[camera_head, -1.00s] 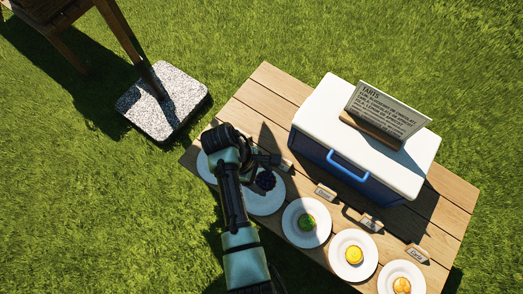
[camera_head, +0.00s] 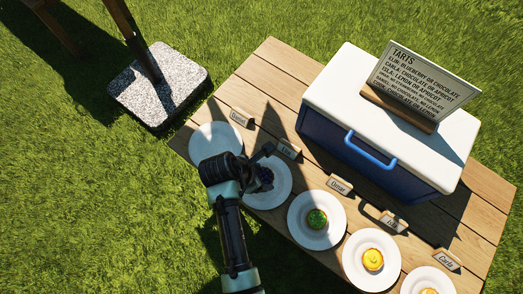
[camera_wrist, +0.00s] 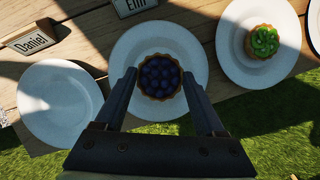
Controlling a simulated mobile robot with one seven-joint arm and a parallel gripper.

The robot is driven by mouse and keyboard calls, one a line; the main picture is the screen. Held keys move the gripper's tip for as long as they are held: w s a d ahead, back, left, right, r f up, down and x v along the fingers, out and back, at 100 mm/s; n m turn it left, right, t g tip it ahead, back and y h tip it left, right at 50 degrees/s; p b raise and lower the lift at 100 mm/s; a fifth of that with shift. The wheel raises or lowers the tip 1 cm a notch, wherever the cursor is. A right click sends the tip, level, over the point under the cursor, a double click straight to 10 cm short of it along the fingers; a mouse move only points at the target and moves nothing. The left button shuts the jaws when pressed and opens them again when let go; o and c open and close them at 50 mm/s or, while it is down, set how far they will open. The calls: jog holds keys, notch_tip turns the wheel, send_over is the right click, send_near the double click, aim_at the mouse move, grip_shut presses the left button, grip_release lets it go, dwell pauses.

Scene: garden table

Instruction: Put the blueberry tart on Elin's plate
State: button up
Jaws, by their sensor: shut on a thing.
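The blueberry tart (camera_wrist: 159,76), dark berries in a brown crust, is between the two fingers of my gripper (camera_wrist: 158,80), which is shut on it. In the head view the tart (camera_head: 265,178) is partly hidden by my gripper (camera_head: 258,168). The "Elin" card (camera_head: 288,148) also stands in the head view.
Daniel's plate (camera_head: 213,138) is empty, left of Elin's. To the right, a green-topped tart (camera_head: 317,219) is on Omar's plate and a yellow tart (camera_head: 373,260) on another. A cooler (camera_head: 391,110) bears the tarts sign (camera_head: 421,82). Name cards edge the plates.

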notch_tip(320, 180, down, 4)
jog(key=shift+f+b, duration=0.1)
jog(key=shift+b, duration=0.75)
jog(key=o, duration=1.3)
jog(key=shift+o, duration=0.2)
